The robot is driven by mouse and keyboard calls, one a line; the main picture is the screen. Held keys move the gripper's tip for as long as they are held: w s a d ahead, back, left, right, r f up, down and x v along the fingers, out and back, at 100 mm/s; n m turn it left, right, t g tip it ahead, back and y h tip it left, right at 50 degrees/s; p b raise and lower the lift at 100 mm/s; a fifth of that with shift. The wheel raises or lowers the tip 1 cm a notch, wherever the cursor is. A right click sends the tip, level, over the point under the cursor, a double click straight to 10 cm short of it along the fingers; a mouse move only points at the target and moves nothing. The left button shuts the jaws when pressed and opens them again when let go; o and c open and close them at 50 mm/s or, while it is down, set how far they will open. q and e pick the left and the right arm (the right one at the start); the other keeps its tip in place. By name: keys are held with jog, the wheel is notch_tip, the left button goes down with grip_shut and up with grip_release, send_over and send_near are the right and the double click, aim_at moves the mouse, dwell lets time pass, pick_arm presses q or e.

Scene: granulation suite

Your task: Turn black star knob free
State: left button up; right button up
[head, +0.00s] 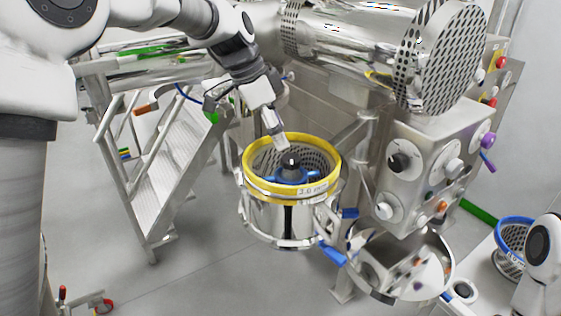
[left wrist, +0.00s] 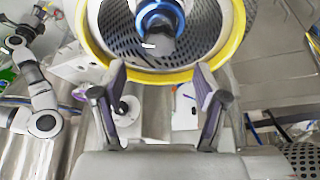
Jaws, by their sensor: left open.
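The black knob (head: 291,158) shows as a dark dome at the centre of a blue impeller (head: 292,176), inside a perforated screen. A yellow ring (head: 250,163) marked with a size rims the housing. My left gripper (head: 281,143) points down over the ring's far side, close above and behind the knob; I cannot tell if it touches. In the left wrist view its two fingers (left wrist: 160,78) are spread and empty, with the yellow ring (left wrist: 236,40) beyond them. My right gripper is not seen.
A control panel with knobs (head: 399,162) stands right of the housing, under a large steel drum (head: 445,60). A steel chute (head: 400,265) is below. A blue-rimmed screen (head: 513,222) stands on a table at right. Metal stairs (head: 160,170) are at left. Floor in front is clear.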

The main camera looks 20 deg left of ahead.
aim_at(290, 158)
pick_arm(q)
jog(key=p+x, duration=0.1)
jog(key=x, duration=0.4)
jog(key=shift+f, duration=0.35)
jog(key=shift+w+d+f, duration=0.15)
jog(key=shift+d+f, duration=0.05)
jog(key=shift+f, duration=0.1)
jog(key=shift+r, duration=0.1)
jog(key=c, duration=1.2)
jog(key=shift+o, duration=0.2)
jog(key=shift+n, duration=0.4)
jog(key=o, duration=1.2)
jog(key=shift+c, duration=0.2)
